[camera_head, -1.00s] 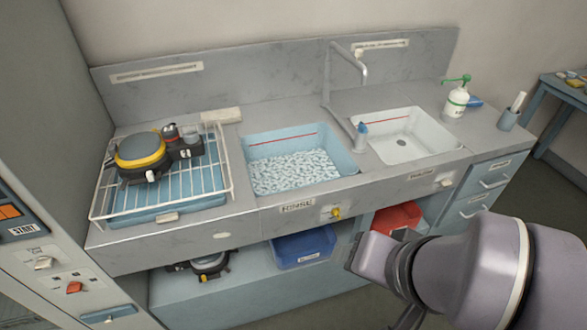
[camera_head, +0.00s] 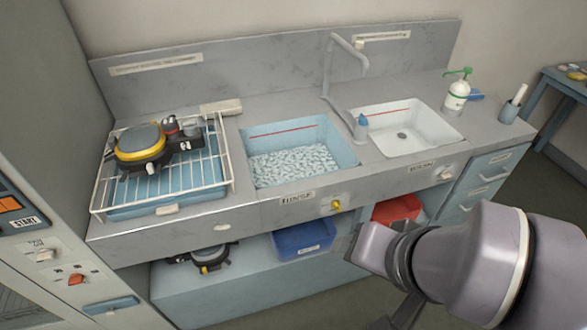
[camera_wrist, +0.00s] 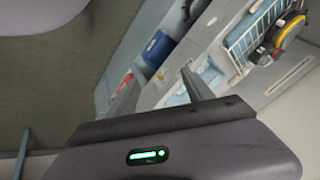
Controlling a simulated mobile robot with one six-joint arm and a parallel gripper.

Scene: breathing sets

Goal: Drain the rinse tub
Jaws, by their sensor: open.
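The rinse tub (camera_head: 345,150) is a light-blue basin set in the grey counter, with a red line along its back wall. White foamy liquid (camera_head: 293,165) lies in it, well below that line. Under it, the front panel has a RINSE label (camera_head: 297,198) and a small yellow knob (camera_head: 336,204). My gripper (camera_head: 352,243) is in front of the counter, below and right of the knob and apart from it. In the wrist view my gripper (camera_wrist: 160,78) has its two fingers spread with nothing between them.
A white wire rack (camera_head: 215,165) holding a yellow-and-black mask unit (camera_head: 140,148) stands left of the tub. A white basin (camera_head: 425,145), tap (camera_head: 345,75) and soap bottle (camera_head: 457,98) are right. Blue (camera_head: 303,240) and red (camera_head: 397,209) bins sit below.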

